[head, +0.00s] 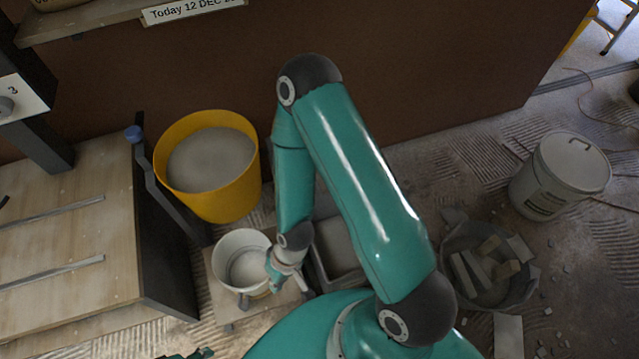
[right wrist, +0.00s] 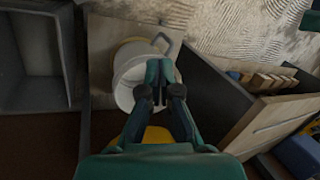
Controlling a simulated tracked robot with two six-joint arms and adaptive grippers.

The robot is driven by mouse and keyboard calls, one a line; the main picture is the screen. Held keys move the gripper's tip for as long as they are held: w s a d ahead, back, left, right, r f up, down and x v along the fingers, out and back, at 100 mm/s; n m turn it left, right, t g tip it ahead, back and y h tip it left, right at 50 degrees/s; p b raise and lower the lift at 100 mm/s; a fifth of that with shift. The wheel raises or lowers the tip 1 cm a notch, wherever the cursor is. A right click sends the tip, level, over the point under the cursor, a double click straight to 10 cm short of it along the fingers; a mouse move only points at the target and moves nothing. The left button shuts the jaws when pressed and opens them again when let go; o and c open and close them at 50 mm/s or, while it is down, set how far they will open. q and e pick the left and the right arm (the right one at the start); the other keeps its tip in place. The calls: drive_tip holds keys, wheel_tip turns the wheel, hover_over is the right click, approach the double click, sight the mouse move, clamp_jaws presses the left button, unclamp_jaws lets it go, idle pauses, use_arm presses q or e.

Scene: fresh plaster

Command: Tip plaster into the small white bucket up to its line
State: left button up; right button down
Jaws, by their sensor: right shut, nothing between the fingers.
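The small white bucket (head: 219,277) stands upright on a low board beside the wooden bench. Its inside looks pale, and I cannot tell plaster from bare bottom or make out its line. It also shows in the right wrist view (right wrist: 124,92). My right gripper (head: 272,283) is shut and empty, at the bucket's right side in the head view. In the right wrist view its fingers (right wrist: 160,97) lie across the bucket's rim; whether they touch it I cannot tell. A large yellow tub (head: 226,203) of grey plaster (head: 212,158) stands just behind the bucket.
A wooden bench (head: 70,240) with a dark end panel stands close on the left. A grey tray (head: 337,250) lies right of the bucket, partly behind my arm. A rubble tub (head: 470,245) and a lidded white pail (head: 555,185) stand farther right. A shelf (head: 85,22) hangs above.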

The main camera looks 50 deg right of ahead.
drive_tip(key=w+d+r+n, duration=0.5)
drive_tip(key=w+d+r, duration=0.1)
drive_tip(key=w+r, duration=0.1)
drive_tip(key=d+r+n, duration=0.2)
drive_tip(key=d+r, duration=0.2)
drive_tip(key=r, duration=0.1)
drive_tip(key=w+d+r+n+g+h, duration=0.1)
drive_tip(key=d+r+n, duration=0.1)
drive_tip(key=d+r, duration=0.2)
drive_tip(key=w+d+r+n+h, duration=0.1)
drive_tip(key=d+r+n, duration=0.2)
drive_tip(key=r, duration=0.3)
drive_tip(key=shift+w+d+g, duration=0.2)
drive_tip(key=shift+d+g, duration=0.1)
drive_tip(key=shift+d, duration=0.15)
drive_tip(key=s+d+r+n+h, duration=0.1)
drive_tip(key=s+d+r+n, duration=0.1)
drive_tip(key=d+r, duration=0.2)
wheel_tip(320, 180, up, 3)
drive_tip(key=shift+s+d+r+g, duration=0.2)
drive_tip(key=shift+s+d+g, duration=0.1)
drive_tip(key=shift+d+g, duration=0.1)
drive_tip(key=shift+a, duration=0.1)
